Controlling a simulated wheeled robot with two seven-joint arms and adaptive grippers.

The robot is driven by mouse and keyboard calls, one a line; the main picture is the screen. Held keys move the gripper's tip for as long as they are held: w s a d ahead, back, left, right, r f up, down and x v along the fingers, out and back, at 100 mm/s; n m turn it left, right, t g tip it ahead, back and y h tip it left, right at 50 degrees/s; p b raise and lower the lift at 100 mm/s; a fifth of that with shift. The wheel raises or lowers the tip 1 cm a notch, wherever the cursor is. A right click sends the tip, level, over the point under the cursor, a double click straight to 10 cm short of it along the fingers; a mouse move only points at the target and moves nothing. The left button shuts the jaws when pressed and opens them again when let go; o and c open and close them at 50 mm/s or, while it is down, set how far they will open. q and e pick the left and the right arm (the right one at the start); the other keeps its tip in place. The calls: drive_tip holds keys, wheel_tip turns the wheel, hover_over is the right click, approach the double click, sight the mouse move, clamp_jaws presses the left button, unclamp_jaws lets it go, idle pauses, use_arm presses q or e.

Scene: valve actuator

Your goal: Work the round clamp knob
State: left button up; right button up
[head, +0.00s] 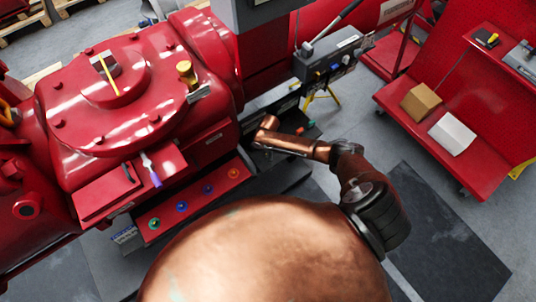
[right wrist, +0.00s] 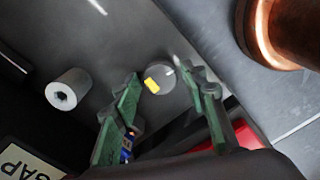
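A round grey knob (right wrist: 160,79) with a yellow mark and a pale line beside it shows in the right wrist view, on a dark grey surface. I take it to be the clamp knob. My right gripper (right wrist: 163,90) is open, with one green-padded finger on each side of the knob in the picture. I see no clear contact, and the depth gap cannot be told. In the head view my copper right arm reaches left to the low dark area beside the red machine; the knob cannot be made out there. My left gripper is not in view.
A pale cylinder with a hex socket (right wrist: 68,90) stands left of the fingers. A label plate (right wrist: 28,162) is at the lower left. The large red machine (head: 130,100) and a red panel with coloured rings (head: 194,198) lie left of my arm. A red shelf cart (head: 470,100) stands right.

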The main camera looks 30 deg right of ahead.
drive_tip(key=c, duration=0.8)
